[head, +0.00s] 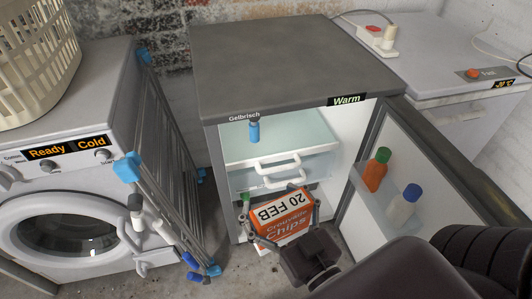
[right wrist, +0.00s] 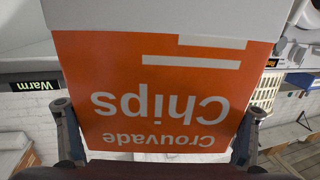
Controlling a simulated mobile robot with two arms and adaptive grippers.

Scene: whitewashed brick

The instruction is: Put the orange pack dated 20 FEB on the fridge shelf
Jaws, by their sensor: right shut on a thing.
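The orange and white pack (head: 283,212) reads "20 FEB" and "Crouvade Chips" in the head view, with its lettering tilted. My right gripper (head: 279,219) is shut on it, one finger at each side, and holds it in front of the lower part of the open fridge. In the right wrist view the pack (right wrist: 155,95) fills the middle between the fingers, its lettering upside down. The fridge (head: 290,65) is marked "Warm". Its upper shelf (head: 290,146) carries a small blue bottle (head: 254,131) at the left. My left gripper is not in view.
Drawers with white handles (head: 278,168) sit below the shelf. The open fridge door (head: 352,215) stands at right, holding an orange bottle (head: 376,170) and a white bottle (head: 404,204). A folded drying rack (head: 165,160) and washing machine (head: 70,225) stand at left. Shelf space right of the blue bottle is free.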

